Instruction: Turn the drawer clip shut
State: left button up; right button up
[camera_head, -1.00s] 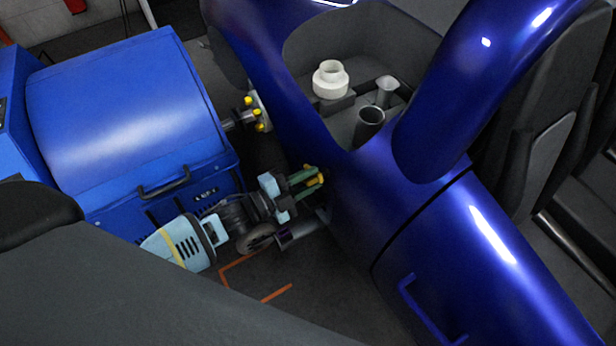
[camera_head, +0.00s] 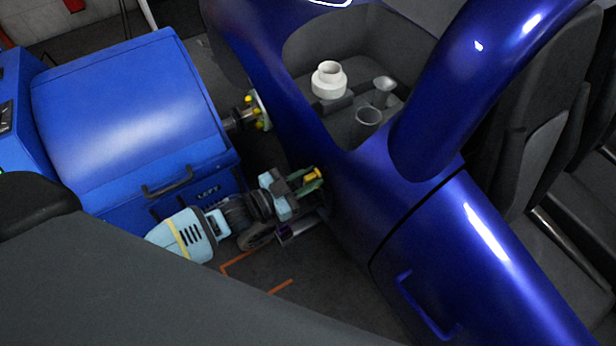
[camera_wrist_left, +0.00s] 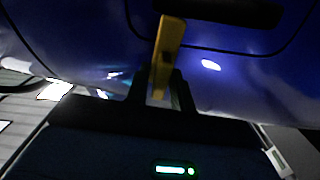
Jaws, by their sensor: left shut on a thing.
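The drawer clip (camera_wrist_left: 168,50) is a yellow bar standing out from a dark blue panel (camera_wrist_left: 110,45) in the left wrist view. Its lower end sits between the two dark fingers of my left gripper (camera_wrist_left: 162,95), which is shut on it. In the head view the yellow clip (camera_head: 313,174) shows small at the tips of my left gripper (camera_head: 309,181), close against the blue car body (camera_head: 345,210). The fingers partly hide the clip there. A dark seam crosses the panel behind the clip in the wrist view. My right gripper is not in view.
A blue dynamometer unit (camera_head: 130,110) with a black handle stands left of the car, joined near a yellow-studded hub (camera_head: 258,110). A white container (camera_head: 329,80) and two cups sit in the car's open tray. Orange lines mark the floor below my arm.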

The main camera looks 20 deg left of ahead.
pick_arm(q)
jog(key=shift+n, duration=0.7)
jog(key=o, duration=0.6)
jog(key=shift+o, duration=0.7)
jog(key=shift+s+a, duration=0.1)
